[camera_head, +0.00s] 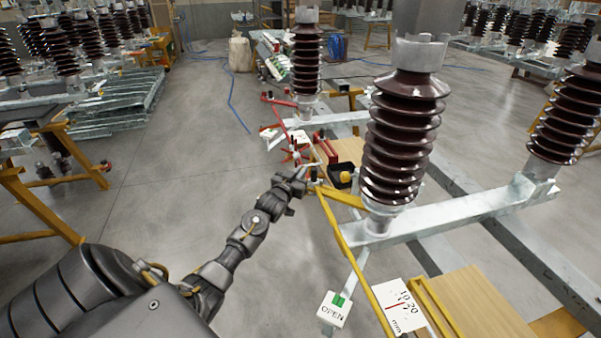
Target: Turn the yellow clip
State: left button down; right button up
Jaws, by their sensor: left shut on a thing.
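My left gripper (304,173) reaches in from the lower left to the middle of the view. It is shut on a small part at the top end of a yellow frame, which I take to be the yellow clip (318,184). The fingertips and the clip are small here, so its exact turn cannot be told. The yellow frame's long bar (345,250) runs down from there towards the front. My right gripper is out of view.
A tall brown ribbed insulator (400,140) stands on a metal beam (470,210) just right of the gripper. Red linkage rods (285,102) lie beyond it. An OPEN sign (333,310) and a scale card (398,306) are in front.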

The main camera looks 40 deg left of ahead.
pick_arm(q)
jog(key=n+y, duration=0.1)
jog(key=n+g+y, duration=0.1)
jog(key=y, duration=0.1)
jog(key=shift+w+d+p, duration=0.1)
jog(key=shift+d+p, duration=0.15)
jog(key=shift+p, duration=0.05)
jog(key=shift+d+n+g+y, duration=0.1)
jog(key=shift+n+g+y, duration=0.6)
jog(key=shift+y, duration=0.4)
jog(key=shift+w+d+n+g+y+b, duration=0.15)
jog(key=shift+n+g+y+b, duration=0.4)
jog(key=shift+n+g+y, duration=1)
jog(key=shift+n+y, duration=0.25)
jog(key=shift+y, duration=0.3)
jog(key=c, duration=1.6)
grip_release()
jog(key=shift+o, duration=0.2)
